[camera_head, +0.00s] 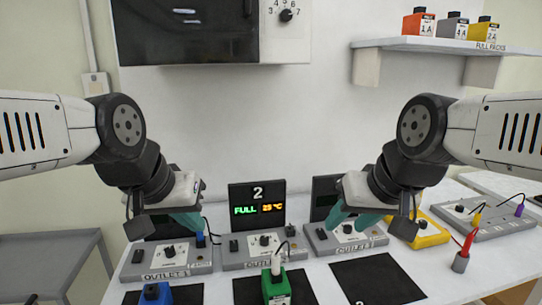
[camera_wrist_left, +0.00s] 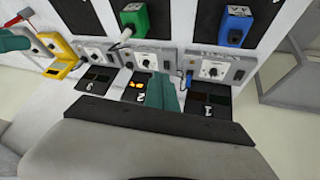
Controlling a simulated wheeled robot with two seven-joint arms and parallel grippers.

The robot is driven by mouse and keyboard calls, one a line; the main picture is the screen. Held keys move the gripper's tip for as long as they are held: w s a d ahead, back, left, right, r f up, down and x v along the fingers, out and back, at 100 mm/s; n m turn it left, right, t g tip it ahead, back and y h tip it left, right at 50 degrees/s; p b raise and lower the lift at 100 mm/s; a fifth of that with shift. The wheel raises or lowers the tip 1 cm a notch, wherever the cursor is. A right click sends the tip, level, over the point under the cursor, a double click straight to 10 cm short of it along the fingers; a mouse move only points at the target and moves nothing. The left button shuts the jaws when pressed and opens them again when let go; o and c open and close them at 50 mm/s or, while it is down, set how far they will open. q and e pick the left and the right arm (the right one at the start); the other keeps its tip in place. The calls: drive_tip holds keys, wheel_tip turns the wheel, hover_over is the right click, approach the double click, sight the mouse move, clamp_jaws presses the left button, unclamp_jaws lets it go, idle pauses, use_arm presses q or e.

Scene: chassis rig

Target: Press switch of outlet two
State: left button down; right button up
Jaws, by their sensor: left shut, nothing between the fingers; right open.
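Outlet two (camera_head: 258,255) is the middle grey unit on the bench, with a dark switch (camera_head: 234,246) at its left end and a dial beside it. Behind it, display 2 (camera_head: 257,208) reads FULL and 23 °C. My left gripper (camera_head: 196,228) is shut and empty above the right part of outlet one (camera_head: 165,262), left of outlet two's switch. In the left wrist view its teal fingers (camera_wrist_left: 161,92) point toward outlet two (camera_wrist_left: 146,60), partly covering its near edge. My right gripper (camera_head: 370,226) is open and empty over outlet three (camera_head: 345,240).
A green pack (camera_head: 275,288) with a white plug stands before outlet two, a blue pack (camera_head: 157,295) before outlet one. A blue plug (camera_head: 200,240) sits by my left fingertips.

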idle(0.3)
use_arm(q)
drive_tip(key=n+g+y, duration=0.2)
drive_tip(key=n+g, duration=0.4)
drive_tip(key=n, duration=1.5)
hover_over(233, 241)
wheel_tip(233, 241, down, 11)
drive_tip(key=shift+s, duration=0.1)
wheel_tip(233, 241, down, 14)
drive_tip(key=shift+r, duration=0.1)
